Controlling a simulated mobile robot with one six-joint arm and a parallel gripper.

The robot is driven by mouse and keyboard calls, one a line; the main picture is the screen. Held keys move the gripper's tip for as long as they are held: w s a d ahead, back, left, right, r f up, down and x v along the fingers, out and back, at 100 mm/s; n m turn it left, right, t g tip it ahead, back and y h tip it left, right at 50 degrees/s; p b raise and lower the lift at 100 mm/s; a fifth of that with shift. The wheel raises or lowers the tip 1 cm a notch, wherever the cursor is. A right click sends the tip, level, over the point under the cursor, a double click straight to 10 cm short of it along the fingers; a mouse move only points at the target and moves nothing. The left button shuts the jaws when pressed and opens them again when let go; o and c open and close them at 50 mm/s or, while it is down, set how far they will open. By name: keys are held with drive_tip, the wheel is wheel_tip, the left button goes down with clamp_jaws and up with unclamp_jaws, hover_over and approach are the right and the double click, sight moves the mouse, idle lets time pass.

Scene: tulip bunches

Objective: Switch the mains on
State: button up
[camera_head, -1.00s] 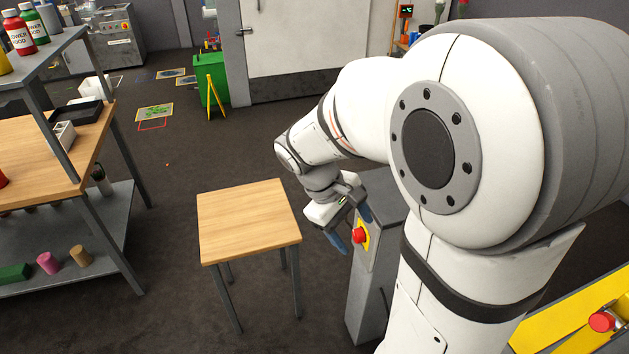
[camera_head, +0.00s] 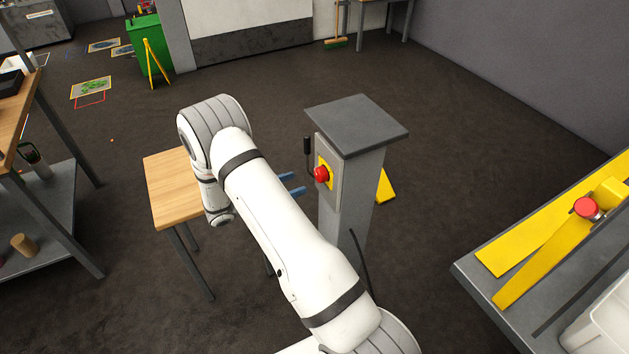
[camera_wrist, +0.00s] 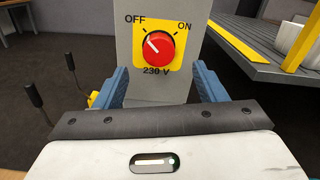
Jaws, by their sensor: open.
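The mains switch is a red rotary knob (camera_head: 321,174) on a yellow plate, on the side of a grey pedestal (camera_head: 357,124). In the wrist view the red knob (camera_wrist: 159,45) stands between OFF and ON labels, with 230 V below. Its white mark points up and left, toward OFF. My gripper (camera_head: 291,184) is open, its blue fingers left of the knob in the head view. In the wrist view my gripper (camera_wrist: 158,85) has one finger on each side of the plate, lower than the knob. I see no contact with the knob.
A black-handled lever (camera_head: 307,147) sticks up beside the switch plate. A small wooden table (camera_head: 172,185) stands left, behind my arm. A grey bench with yellow strips and a red button (camera_head: 587,208) is at right. Open floor lies behind the pedestal.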

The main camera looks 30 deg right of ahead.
sight(317, 175)
drive_tip(key=d, duration=0.7)
drive_tip(key=shift+w+d+f, duration=0.2)
drive_tip(key=shift+d, duration=0.15)
drive_tip(key=c, duration=1)
